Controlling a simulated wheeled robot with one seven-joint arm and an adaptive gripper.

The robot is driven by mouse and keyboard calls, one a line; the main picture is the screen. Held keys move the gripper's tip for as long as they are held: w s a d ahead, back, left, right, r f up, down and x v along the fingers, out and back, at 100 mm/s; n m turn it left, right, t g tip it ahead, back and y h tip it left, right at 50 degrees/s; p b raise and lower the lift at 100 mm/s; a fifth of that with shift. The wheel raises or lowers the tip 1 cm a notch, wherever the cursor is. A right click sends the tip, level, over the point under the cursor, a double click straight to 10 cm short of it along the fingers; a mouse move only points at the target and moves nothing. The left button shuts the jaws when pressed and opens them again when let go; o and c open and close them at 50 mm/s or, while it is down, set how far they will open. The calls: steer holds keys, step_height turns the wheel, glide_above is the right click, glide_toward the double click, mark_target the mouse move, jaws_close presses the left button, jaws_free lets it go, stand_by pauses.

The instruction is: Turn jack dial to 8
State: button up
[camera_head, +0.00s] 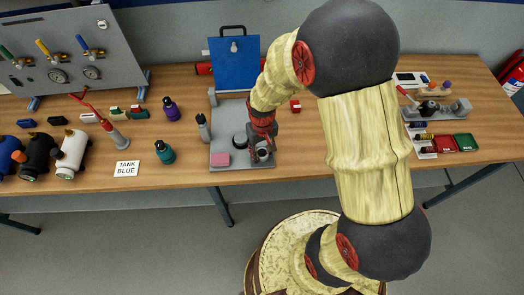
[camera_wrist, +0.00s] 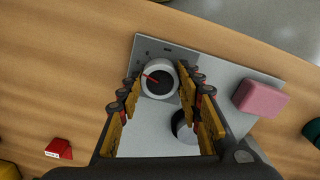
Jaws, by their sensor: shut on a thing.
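The jack dial (camera_wrist: 163,86) is a round white ring with a dark centre and a red pointer, on a grey plate (camera_wrist: 207,62). The pointer aims left and slightly up in the wrist view. The scale marks beside the dial are too small to read. My gripper (camera_wrist: 160,84) is shut on the dial, one finger on each side. In the head view my gripper (camera_head: 262,143) reaches down at the front right corner of the grey test stand (camera_head: 228,115) and partly hides the dial.
A pink block (camera_wrist: 260,98) and a round dark-topped post (camera_wrist: 184,127) stand close to the dial. A blue panel (camera_head: 234,62) rises behind the stand. Bottles (camera_head: 165,152), a TANK BLUE card (camera_head: 127,168) and cylinders (camera_head: 72,152) lie left. Bare table lies in front of the stand.

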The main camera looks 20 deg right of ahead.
mark_target(262, 153)
steer(key=o, duration=1)
steer(key=shift+o, duration=0.8)
steer(key=shift+r, duration=0.15)
step_height(262, 153, up, 12)
steer(key=s+r+t+b, duration=0.5)
steer(key=s+r+b, duration=0.1)
steer(key=s+r, duration=0.8)
steer(key=shift+s+r+t, duration=0.15)
steer(key=shift+t, duration=0.15)
